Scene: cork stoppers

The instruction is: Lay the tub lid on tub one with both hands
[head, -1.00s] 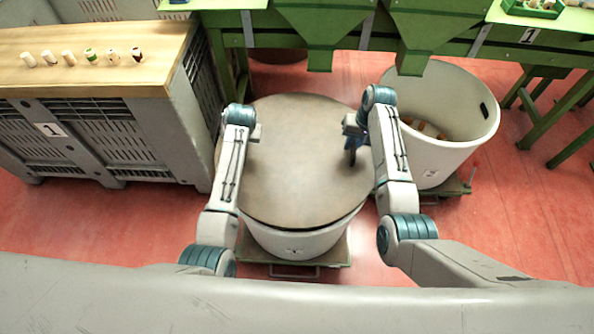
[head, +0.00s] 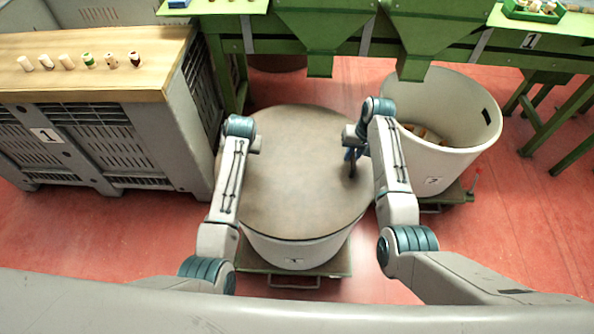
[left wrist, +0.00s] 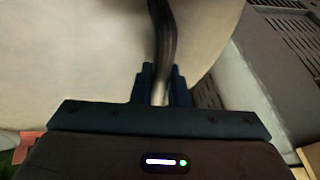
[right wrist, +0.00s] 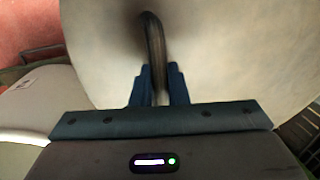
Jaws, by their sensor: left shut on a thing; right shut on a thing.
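The tub lid (head: 290,190) is a large round grey-brown disc lying level over tub one (head: 300,253), a white tub on a green trolley. Its edge lines up with the tub's rim at the front; I cannot tell whether it touches all round. My right gripper (head: 352,160) is shut on a dark bar handle at the lid's right side, and the handle (right wrist: 153,45) runs between its fingers in the right wrist view. My left gripper (left wrist: 160,82) is shut on the left handle (left wrist: 163,30); its fingers are mostly hidden in the head view.
White tub two (head: 440,155), open with cork-coloured pieces inside, stands close on the right. A grey crate (head: 100,140) with a wooden top (head: 110,80) and several corks stands on the left. Green hoppers (head: 425,40) overhang the back. Red floor is clear at right front.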

